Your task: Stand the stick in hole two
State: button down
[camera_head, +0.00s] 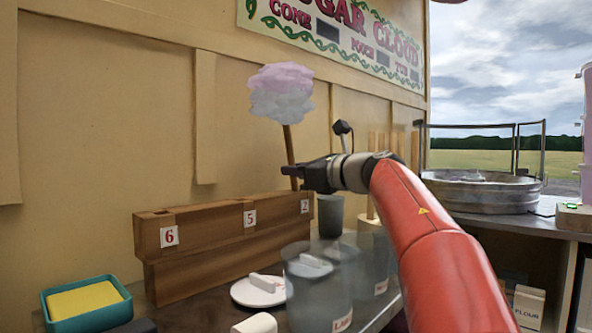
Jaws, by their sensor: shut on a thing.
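A candy floss stick (288,143) with a pale pink and white cloud (281,93) on top stands nearly upright, leaning slightly. My gripper (291,171) is shut on the stick's lower part. The wooden stand (195,251) is a long stepped block with number cards 6, 5 and 2. The card "2" (305,206) is at its right end, just below my gripper. The stick's lower end is hidden behind my gripper and the stand's end, so I cannot tell whether it is in the hole.
Clear jars (318,290), a white lid (258,291) and a grey cup (330,215) stand right of and before the stand. A teal tub with a yellow sponge (86,300) is at front left. A round metal pan (480,195) is at right. The wall is close behind.

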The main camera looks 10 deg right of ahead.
jog(key=shift+f+b, duration=0.75)
jog(key=shift+f, duration=0.25)
jog(key=c, duration=1.4)
grip_release()
jog(key=shift+o, duration=0.2)
jog(key=o, duration=0.5)
jog(key=shift+s+d, duration=0.1)
jog(key=b+v, duration=0.2)
jog(key=v, duration=0.5)
jog(key=shift+s+d+b, duration=0.2)
jog(key=shift+s+b, duration=0.1)
